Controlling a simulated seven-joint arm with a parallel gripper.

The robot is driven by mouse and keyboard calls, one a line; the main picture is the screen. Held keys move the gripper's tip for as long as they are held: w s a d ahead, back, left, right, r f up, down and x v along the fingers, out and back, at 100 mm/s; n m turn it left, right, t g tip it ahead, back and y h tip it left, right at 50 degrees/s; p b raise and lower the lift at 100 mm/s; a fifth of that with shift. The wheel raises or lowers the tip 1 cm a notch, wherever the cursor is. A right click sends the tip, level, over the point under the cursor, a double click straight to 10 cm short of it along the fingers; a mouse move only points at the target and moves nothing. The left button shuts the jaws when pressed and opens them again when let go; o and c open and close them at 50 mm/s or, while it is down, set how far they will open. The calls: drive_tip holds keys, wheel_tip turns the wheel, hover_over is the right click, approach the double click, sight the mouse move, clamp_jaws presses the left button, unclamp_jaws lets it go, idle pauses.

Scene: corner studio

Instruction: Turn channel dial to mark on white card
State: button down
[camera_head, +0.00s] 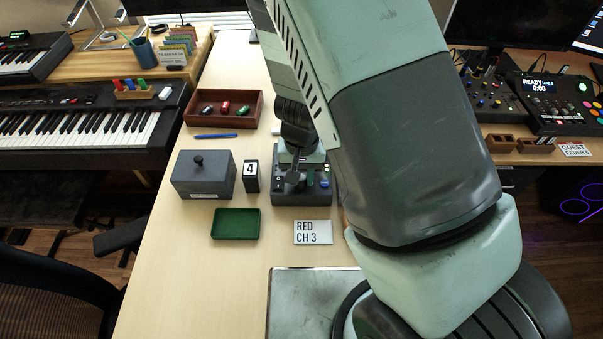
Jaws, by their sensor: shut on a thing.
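A white card (313,232) reading "RED CH 3" lies flat on the table in front of a dark control box (300,199). My gripper (293,184) points down over the left part of this box. It is shut, apparently on the channel dial, but its fingers hide the dial and its pointer, so I cannot read its setting. A blue part and other small controls show on the right of the box, next to my gripper.
A small block marked "4" (251,177) and a grey lidded box (204,175) stand left of the control box. A green tray (236,224) lies in front, a brown tray (223,106) with small coloured items behind, with a blue pen (215,136) between.

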drive_tip(key=shift+m, duration=0.3)
drive_tip(key=m, duration=0.3)
drive_tip(key=shift+m, duration=0.4)
drive_tip(key=m, duration=0.3)
drive_tip(key=shift+m, duration=0.3)
drive_tip(key=m, duration=0.4)
drive_tip(key=shift+m, duration=2.1)
drive_tip(key=c, duration=0.9)
unclamp_jaws()
drive_tip(key=shift+o, duration=0.2)
